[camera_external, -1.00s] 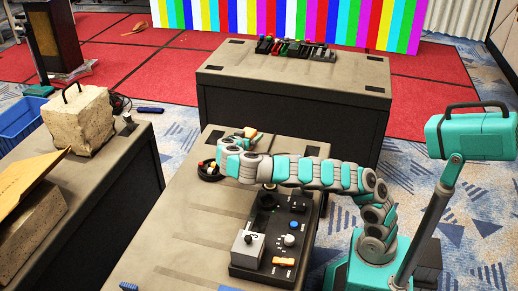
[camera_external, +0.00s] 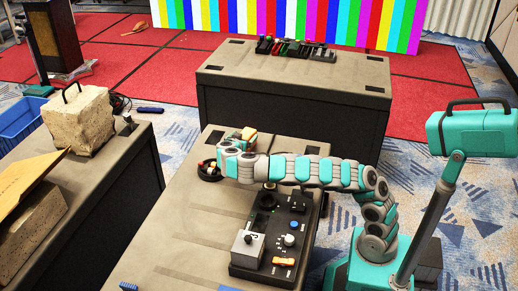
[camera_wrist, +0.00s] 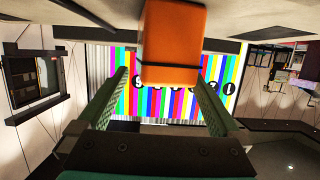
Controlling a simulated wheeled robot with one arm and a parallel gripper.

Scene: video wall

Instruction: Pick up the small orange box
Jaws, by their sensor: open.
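The small orange box (camera_wrist: 172,40) is large at the top centre of the wrist view, with a dark band near its lower edge. In the external view it is a small orange shape (camera_external: 249,132) at the far edge of the near table, partly hidden by my wrist. My gripper (camera_wrist: 163,80) is open, with one green finger on each side of the box's lower end in the wrist view. I cannot tell whether either finger touches it. In the external view my gripper (camera_external: 236,138) is beside the box and mostly hidden behind my wrist.
A round dark dish (camera_external: 208,175) with small coloured items sits left of my wrist. A black control panel (camera_external: 262,262) with knobs lies below my arm. Another table (camera_external: 225,75) stands behind. The near table's left part (camera_external: 185,220) is clear.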

